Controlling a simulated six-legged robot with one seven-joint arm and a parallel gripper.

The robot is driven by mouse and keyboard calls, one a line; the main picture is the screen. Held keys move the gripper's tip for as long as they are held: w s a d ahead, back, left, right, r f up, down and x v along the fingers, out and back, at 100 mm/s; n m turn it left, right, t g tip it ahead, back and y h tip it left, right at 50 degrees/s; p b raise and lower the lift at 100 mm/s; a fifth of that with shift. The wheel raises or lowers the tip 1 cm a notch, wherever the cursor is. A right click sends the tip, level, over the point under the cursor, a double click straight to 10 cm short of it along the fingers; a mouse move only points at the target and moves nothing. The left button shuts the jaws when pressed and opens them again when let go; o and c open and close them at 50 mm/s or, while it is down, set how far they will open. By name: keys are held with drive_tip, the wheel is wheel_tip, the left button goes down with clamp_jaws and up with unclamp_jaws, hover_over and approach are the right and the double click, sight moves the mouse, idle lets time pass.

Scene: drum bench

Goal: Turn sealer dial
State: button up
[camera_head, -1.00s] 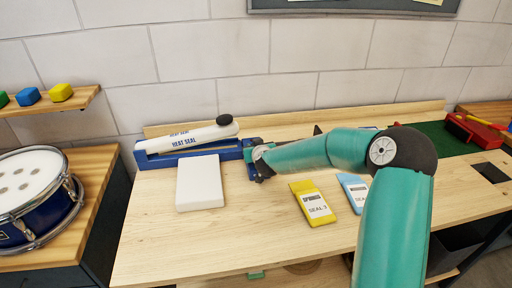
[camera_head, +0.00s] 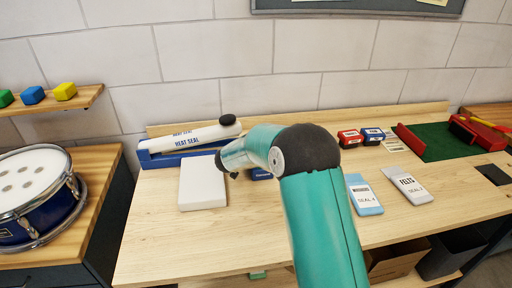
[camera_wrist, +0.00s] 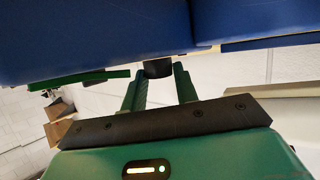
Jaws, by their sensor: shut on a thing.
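The heat sealer has a blue base (camera_head: 160,160) and a white lever (camera_head: 190,137) marked HEAT SEAL with a black knob (camera_head: 228,120) at its right end. In the wrist view, the blue body of the sealer (camera_wrist: 90,40) fills the top. A small dark dial (camera_wrist: 157,68) sticks out from it. My gripper (camera_wrist: 158,82) is shut on this dial, with one green finger on each side. In the head view, my arm covers the sealer's right end, and the dial is hidden there.
A white block (camera_head: 203,183) lies just in front of the sealer. Blue (camera_head: 364,196) and white (camera_head: 408,186) packets lie right of my arm. A drum (camera_head: 35,195) stands left. The bench front left is clear.

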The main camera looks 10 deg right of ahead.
drive_tip(key=shift+m+h, duration=0.3)
drive_tip(key=shift+m, duration=0.1)
drive_tip(key=o, duration=1)
drive_tip(key=shift+g, duration=0.3)
drive_tip(key=shift+c, duration=0.2)
drive_tip(key=shift+r, duration=0.35)
wheel_tip(320, 180, up, 3)
drive_tip(key=shift+f, duration=0.15)
drive_tip(key=s+r, duration=0.4)
drive_tip(key=r, duration=0.1)
drive_tip(key=shift+s, duration=0.1)
drive_tip(key=s+r, duration=0.4)
drive_tip(key=s, duration=0.5)
drive_tip(key=shift+s+d+r, duration=0.15)
drive_tip(key=shift+s+r, duration=0.1)
drive_tip(key=shift+s, duration=0.1)
